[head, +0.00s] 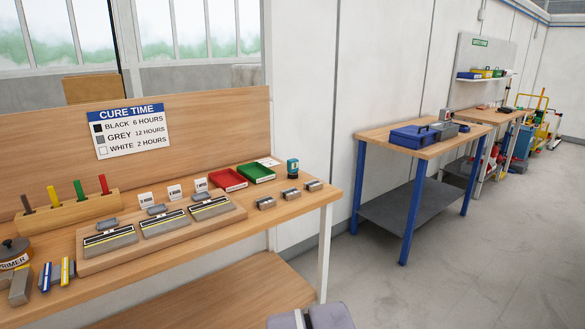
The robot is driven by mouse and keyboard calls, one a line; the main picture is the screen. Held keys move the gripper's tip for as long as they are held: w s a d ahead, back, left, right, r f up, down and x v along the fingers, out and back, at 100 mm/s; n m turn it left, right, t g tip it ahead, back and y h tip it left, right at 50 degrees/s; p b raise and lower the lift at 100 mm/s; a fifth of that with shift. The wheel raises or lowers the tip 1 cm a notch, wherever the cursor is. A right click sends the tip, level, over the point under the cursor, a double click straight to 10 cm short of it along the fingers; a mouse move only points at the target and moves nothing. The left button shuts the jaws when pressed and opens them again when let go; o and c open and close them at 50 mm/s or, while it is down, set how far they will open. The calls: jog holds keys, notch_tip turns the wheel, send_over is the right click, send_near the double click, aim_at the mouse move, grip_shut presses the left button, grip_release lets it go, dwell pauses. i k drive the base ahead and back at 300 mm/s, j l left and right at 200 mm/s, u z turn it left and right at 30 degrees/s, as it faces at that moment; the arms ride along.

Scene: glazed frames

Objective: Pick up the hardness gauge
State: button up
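A small upright teal and dark device (292,168), which looks like the hardness gauge, stands near the right end of the near wooden bench. It is behind several small grey metal blocks (290,194) and right of a green tray (256,173). Nothing touches its top. It is too small to read any dial. A grey rounded part of my arm shows at the bottom edge of the head view, below and in front of the bench. My gripper's fingers are not in view.
The wooden bench (285,228) also bears a red tray (228,179), small white cards, a board with grey panels (164,223) and a primer tin (15,252). A blue-legged table (432,151) with a blue toolbox (414,136) stands farther right. The floor (460,270) between is clear.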

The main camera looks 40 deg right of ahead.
aim_at(292, 165)
jog(key=i+l, duration=0.1)
jog(key=l, duration=0.3)
jog(key=i+l, duration=0.15)
jog(key=l, duration=0.2)
jog(key=i+l, duration=0.1)
jog(key=l, duration=0.3)
jog(key=i+l, duration=0.15)
jog(key=l, duration=0.2)
jog(key=i+l, duration=0.1)
jog(key=l, duration=0.3)
jog(key=i+l, duration=0.15)
jog(key=l, duration=0.2)
jog(key=i+l, duration=0.1)
jog(key=l, duration=0.3)
